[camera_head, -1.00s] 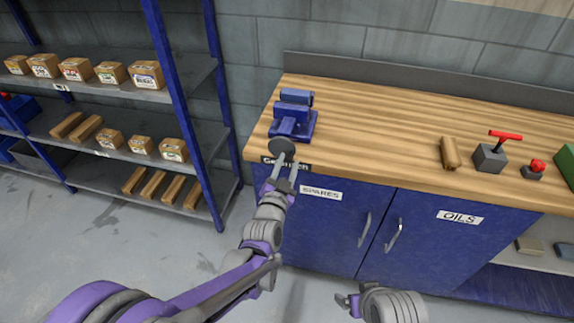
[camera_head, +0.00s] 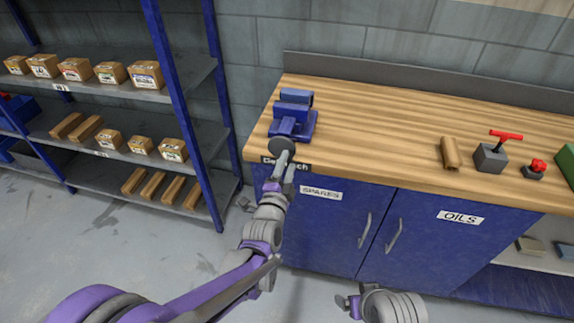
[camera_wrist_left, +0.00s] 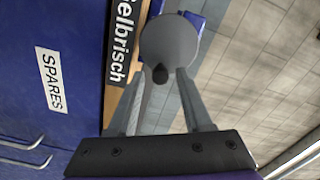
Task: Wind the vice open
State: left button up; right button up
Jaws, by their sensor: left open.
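The blue vice (camera_head: 293,113) stands at the left end of the wooden workbench. A round grey handwheel (camera_head: 282,146) is on its near side, over the bench's front edge. In the left wrist view the handwheel (camera_wrist_left: 169,42) fills the space ahead of the fingers, with a dark knob (camera_wrist_left: 160,74) on its face. My left gripper (camera_head: 287,161) is open just in front of the wheel. In the left wrist view its fingertips (camera_wrist_left: 160,80) are on either side of the knob; I cannot tell whether they touch it. My right gripper (camera_head: 348,304) is low in front of the cabinet.
The workbench (camera_head: 380,125) carries a wooden piece (camera_head: 450,153), a grey block with a red T-handle (camera_head: 491,157) and a red-knobbed item (camera_head: 534,169). Blue cabinet doors (camera_head: 325,225) are below. A shelf rack (camera_head: 180,105) with boxes stands at the left.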

pick_arm(q)
jog(key=m, duration=0.4)
jog(key=shift+m, duration=0.3)
jog(key=m, duration=0.4)
jog(key=shift+m, duration=0.3)
jog(key=m, duration=0.3)
jog(key=shift+m, duration=0.3)
jog(key=m, duration=0.4)
grip_shut()
jog(key=n, duration=0.1)
jog(key=r+n, duration=0.1)
jog(key=n, duration=0.1)
